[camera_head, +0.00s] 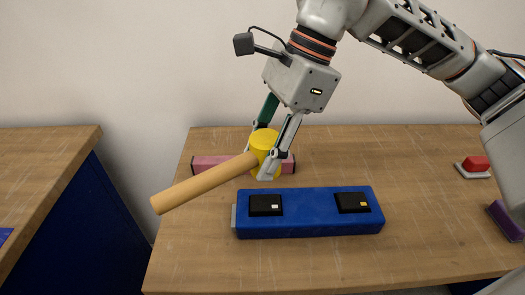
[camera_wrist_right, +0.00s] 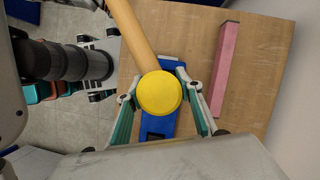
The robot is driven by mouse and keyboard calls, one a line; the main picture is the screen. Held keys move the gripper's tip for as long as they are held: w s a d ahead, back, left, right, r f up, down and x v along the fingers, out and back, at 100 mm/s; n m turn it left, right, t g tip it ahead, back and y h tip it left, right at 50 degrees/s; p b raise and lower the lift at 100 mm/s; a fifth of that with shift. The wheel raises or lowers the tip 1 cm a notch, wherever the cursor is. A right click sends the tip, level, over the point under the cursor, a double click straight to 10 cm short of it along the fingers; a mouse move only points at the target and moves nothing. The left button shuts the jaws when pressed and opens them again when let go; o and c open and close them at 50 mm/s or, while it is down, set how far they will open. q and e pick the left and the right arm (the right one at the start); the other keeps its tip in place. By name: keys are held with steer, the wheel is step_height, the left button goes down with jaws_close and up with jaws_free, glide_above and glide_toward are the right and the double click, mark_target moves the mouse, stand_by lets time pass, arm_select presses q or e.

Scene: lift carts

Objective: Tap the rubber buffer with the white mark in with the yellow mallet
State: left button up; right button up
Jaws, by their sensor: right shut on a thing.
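The yellow mallet has a yellow head (camera_head: 264,143) and a wooden handle (camera_head: 203,183) pointing down to the left. My right gripper (camera_head: 262,160) is shut on the mallet's head and holds it above the table, behind the left end of a blue block (camera_head: 310,225). In the right wrist view the round yellow face (camera_wrist_right: 159,92) sits between the fingers and covers part of the block. The block's top carries two black rubber buffers. The left buffer (camera_head: 259,205) has a white mark, the right one (camera_head: 347,203) a yellow mark. My left gripper is not in view.
A pink bar (camera_head: 212,165) lies on the wooden table (camera_head: 430,225) behind the mallet. A red-topped object (camera_head: 475,164) and a purple object (camera_head: 507,220) are at the right. Another wooden table (camera_head: 40,165) stands at the left, past a gap. A wall rises behind.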

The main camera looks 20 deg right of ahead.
steer(key=shift+s+r, duration=0.1)
steer(key=shift+s, duration=0.1)
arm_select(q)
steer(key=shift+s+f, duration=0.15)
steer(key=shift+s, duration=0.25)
arm_select(e)
steer(key=shift+w+f+b, duration=0.1)
steer(key=shift+f+b, duration=0.35)
steer(key=shift+f, duration=0.5)
step_height(320, 180, down, 4)
steer(key=shift+r+b, duration=0.15)
steer(key=shift+b, duration=0.75)
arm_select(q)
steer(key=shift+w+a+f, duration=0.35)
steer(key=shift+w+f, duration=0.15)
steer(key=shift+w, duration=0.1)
arm_select(e)
steer(key=shift+r, duration=0.1)
